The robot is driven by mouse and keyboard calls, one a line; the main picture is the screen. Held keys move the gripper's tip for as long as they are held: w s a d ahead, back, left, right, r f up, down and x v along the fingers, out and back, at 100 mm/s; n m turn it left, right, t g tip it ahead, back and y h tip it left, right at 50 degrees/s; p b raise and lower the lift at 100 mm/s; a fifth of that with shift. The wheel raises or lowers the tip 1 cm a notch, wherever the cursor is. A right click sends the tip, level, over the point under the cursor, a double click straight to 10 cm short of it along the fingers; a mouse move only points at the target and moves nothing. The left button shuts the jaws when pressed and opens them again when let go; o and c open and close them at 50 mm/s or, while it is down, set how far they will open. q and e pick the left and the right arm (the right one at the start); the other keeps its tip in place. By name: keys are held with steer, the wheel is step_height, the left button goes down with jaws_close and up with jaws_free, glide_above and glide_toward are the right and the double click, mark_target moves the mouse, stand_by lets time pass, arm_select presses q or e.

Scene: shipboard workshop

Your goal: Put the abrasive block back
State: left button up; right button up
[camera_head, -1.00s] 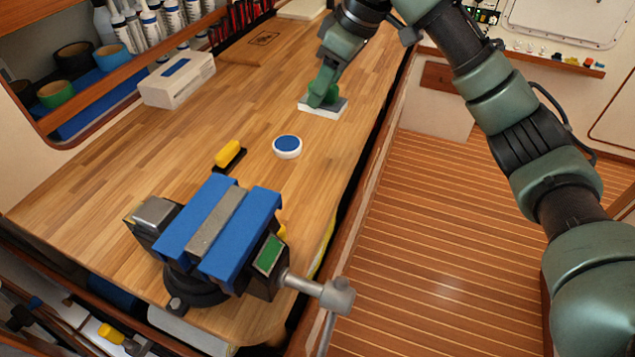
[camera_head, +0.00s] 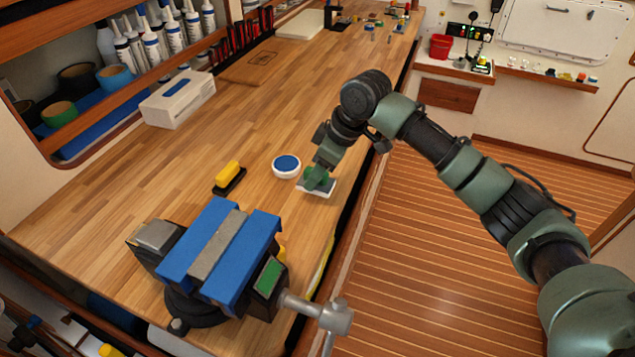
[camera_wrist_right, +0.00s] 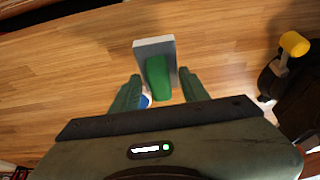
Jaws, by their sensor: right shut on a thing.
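The abrasive block, a flat pale grey-white pad with a green handle, is in my right gripper (camera_head: 318,178) in the head view. The pad (camera_head: 318,190) is over the bench close to its right edge, just right of a round white disc with a blue top (camera_head: 287,166). I cannot tell whether the pad touches the bench. In the right wrist view the green handle (camera_wrist_right: 158,80) sits between the two fingers, with the grey pad (camera_wrist_right: 153,46) beyond it. The disc is mostly hidden behind the left finger there. My left gripper does not show.
A blue-jawed vise (camera_head: 220,255) stands at the near end of the bench (camera_head: 130,190). A yellow-topped black block (camera_head: 228,176) lies behind it. A white box (camera_head: 178,100) and a shelf of bottles and tape rolls line the left. The bench middle is clear.

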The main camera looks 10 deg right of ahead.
steer(key=shift+f+p, duration=0.3)
steer(key=shift+f, duration=1.8)
steer(key=shift+f, duration=0.1)
steer(key=o, duration=1.2)
steer(key=b+v, duration=0.1)
steer(key=v, duration=1.1)
steer(key=shift+b, duration=0.35)
